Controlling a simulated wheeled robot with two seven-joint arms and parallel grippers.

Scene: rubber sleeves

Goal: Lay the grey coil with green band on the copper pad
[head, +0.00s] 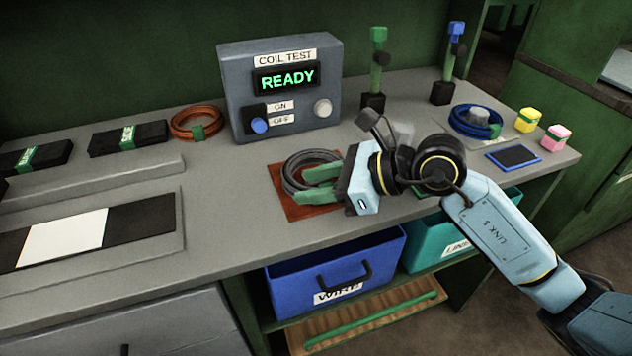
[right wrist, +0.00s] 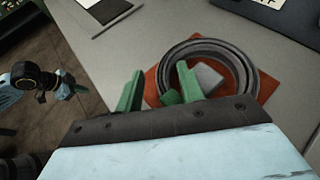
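The grey coil (head: 296,168) lies on the copper pad (head: 287,204), a red-brown square on the bench. In the right wrist view the coil (right wrist: 238,60) and pad (right wrist: 152,88) sit just beyond my fingers. My right gripper (head: 320,186) is at the coil's near right side, with green fingers (right wrist: 157,92) apart. One finger is outside the ring, the other over its inside. A small green patch (right wrist: 170,97) between them looks like the band. The gripper hides part of the coil. My left gripper (right wrist: 70,85) shows small at the left of the wrist view.
The coil test box (head: 280,90) reads READY behind the pad. An orange coil (head: 197,122) is left of it, a blue coil (head: 462,127) to the right. Two dark stands with green posts (head: 376,75) rise behind my right arm. A blue bin (head: 335,262) sits below the bench edge.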

